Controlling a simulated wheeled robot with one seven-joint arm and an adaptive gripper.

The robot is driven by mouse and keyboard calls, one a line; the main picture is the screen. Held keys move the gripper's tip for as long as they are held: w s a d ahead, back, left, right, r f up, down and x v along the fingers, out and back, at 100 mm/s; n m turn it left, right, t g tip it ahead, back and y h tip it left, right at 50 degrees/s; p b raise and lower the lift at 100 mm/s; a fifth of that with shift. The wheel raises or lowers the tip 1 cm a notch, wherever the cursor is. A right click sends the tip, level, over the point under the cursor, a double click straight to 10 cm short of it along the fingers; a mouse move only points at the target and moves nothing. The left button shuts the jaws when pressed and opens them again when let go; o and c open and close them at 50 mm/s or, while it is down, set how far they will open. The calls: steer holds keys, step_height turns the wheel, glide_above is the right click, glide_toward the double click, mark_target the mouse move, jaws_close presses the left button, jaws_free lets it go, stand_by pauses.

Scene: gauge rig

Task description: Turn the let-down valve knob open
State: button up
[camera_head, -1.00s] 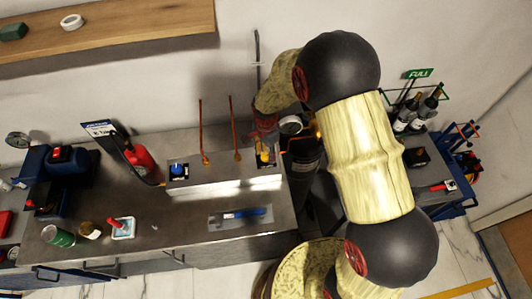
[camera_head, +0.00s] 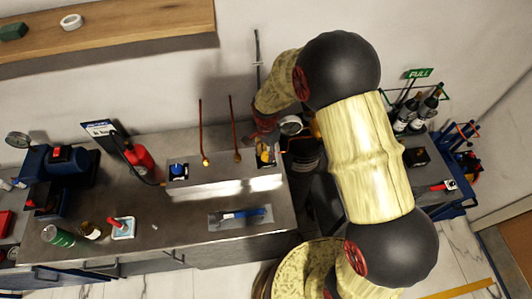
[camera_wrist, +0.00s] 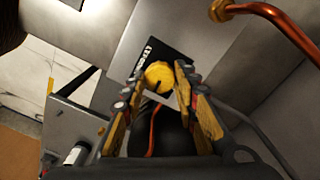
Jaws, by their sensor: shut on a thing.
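A round yellow knob (camera_wrist: 158,76) sits on the grey panel beside a black label with white lettering too small to read. It is probably the let-down valve knob. The two fingers of my gripper (camera_wrist: 161,71) stand on either side of it and are shut on it. In the head view the yellow knob (camera_head: 266,153) shows at the right end of the bench-top panel (camera_head: 222,185), partly hidden by my gripper (camera_head: 264,141). A blue knob (camera_head: 178,169) sits at the panel's left end.
Copper pipes (camera_head: 235,130) rise behind the panel, and one (camera_wrist: 270,12) curves close by at upper right in the wrist view. A gauge (camera_head: 290,125) is right of my wrist. A red extinguisher (camera_head: 140,160) stands left. A blue-handled tool (camera_head: 243,213) lies in front.

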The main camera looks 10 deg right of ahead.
steer(key=n, duration=0.8)
steer(key=shift+w+n, duration=0.1)
steer(key=shift+n, duration=0.3)
steer(key=n, duration=0.4)
steer(key=shift+n+b, duration=0.3)
steer(key=shift+n, duration=1.8)
steer(key=o, duration=1.1)
steer(key=shift+c, duration=0.2)
steer(key=shift+o, duration=0.5)
